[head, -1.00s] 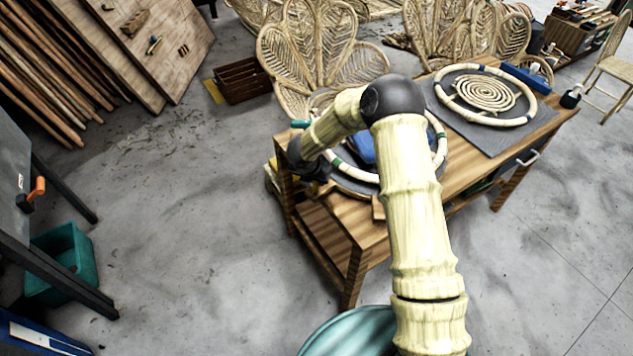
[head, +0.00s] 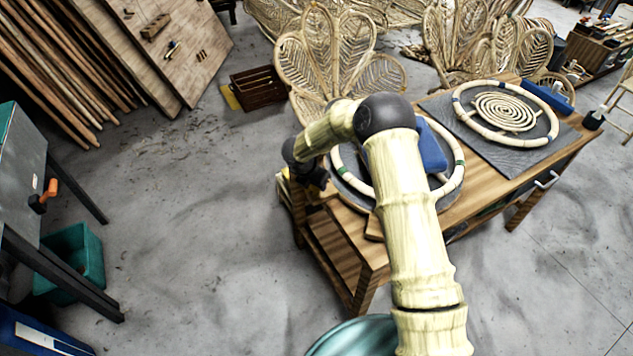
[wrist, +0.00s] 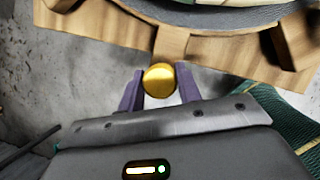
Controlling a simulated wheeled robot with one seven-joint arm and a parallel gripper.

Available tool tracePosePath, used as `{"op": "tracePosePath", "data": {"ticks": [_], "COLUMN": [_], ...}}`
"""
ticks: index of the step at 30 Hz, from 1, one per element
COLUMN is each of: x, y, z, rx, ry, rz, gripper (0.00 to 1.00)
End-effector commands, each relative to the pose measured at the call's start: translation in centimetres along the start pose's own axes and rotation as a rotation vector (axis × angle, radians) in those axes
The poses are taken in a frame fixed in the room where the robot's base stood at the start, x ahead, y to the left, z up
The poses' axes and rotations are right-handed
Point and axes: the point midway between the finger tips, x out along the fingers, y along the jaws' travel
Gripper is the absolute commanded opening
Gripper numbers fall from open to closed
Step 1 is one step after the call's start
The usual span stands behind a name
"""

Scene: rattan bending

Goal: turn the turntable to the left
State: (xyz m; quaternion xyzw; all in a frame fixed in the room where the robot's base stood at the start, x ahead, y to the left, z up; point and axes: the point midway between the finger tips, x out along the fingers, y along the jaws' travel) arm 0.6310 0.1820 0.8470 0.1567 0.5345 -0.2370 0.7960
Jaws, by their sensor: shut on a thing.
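The turntable is a grey disc (head: 352,184) at the near-left end of the wooden workbench (head: 460,212). A pale rattan ring (head: 459,176) with green bands lies on it, with a blue block (head: 431,148) inside the ring. In the wrist view the disc's edge (wrist: 222,18) crosses the top, and a wooden tab (wrist: 171,42) sticks out below it. My gripper (wrist: 160,82) is shut on a round gold knob (wrist: 160,80) at the tab's end. In the head view my gripper (head: 308,174) is at the bench's left end, and my arm hides part of the turntable.
A second ring (head: 548,120) with a rattan spiral (head: 505,111) lies on a dark mat farther right on the bench. Woven chair backs (head: 345,60) stand behind. A teal bin (head: 75,262) is at left. Open floor (head: 190,210) lies left of the bench.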

Motion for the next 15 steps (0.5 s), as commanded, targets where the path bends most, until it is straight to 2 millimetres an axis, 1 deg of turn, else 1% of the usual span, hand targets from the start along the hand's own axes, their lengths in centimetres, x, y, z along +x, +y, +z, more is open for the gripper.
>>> {"op": "tracePosePath", "data": {"ticks": [1, 2, 3, 5, 6, 15], "x": [-0.30, -0.32, -0.33, -0.32, -0.30, -0.35], "y": [0.51, 0.53, 0.54, 0.52, 0.49, 0.33], "z": [0.45, 0.47, 0.48, 0.46, 0.42, 0.25], "rx": [0.000, 0.000, -0.001, -0.001, -0.001, -0.002], "ry": [-0.010, -0.010, -0.011, -0.010, -0.010, -0.006], "rz": [0.015, 0.016, 0.016, 0.015, 0.014, 0.010], "gripper": [0.00, 0.00, 0.42, 0.54, 0.56, 0.56]}}
